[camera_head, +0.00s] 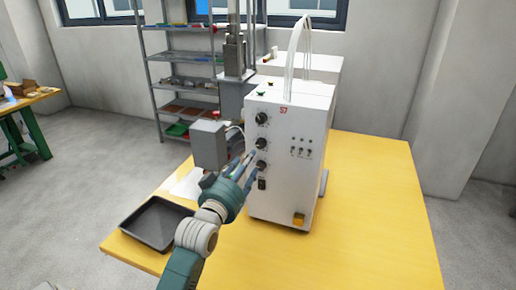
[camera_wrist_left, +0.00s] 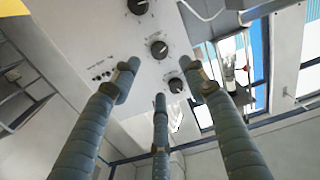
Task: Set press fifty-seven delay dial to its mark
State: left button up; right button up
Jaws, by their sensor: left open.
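The white press box marked 57 (camera_head: 284,108) stands on the yellow table. My left gripper (camera_head: 252,162) is in front of the middle and lower dials. In the wrist view its fingers (camera_wrist_left: 162,84) are spread and empty, with dials (camera_wrist_left: 159,48) (camera_wrist_left: 176,85) beyond them. Contact with the panel cannot be told. My right gripper is out of view.
A grey box (camera_head: 209,143) juts out left of the press. A black tray (camera_head: 156,222) lies at the table's left. The table (camera_head: 375,215) is clear to the right.

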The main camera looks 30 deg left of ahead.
aim_at(260, 146)
pick_arm(q)
jog(key=p+x, duration=0.2)
jog(key=x, duration=0.6)
jog(key=shift+w, duration=0.35)
jog(key=shift+w+a+p, duration=0.2)
jog(key=shift+w+p, duration=0.15)
jog(key=shift+w, duration=0.25)
jog(key=shift+w+f, duration=0.1)
jog(key=shift+w, duration=0.1)
grip_shut()
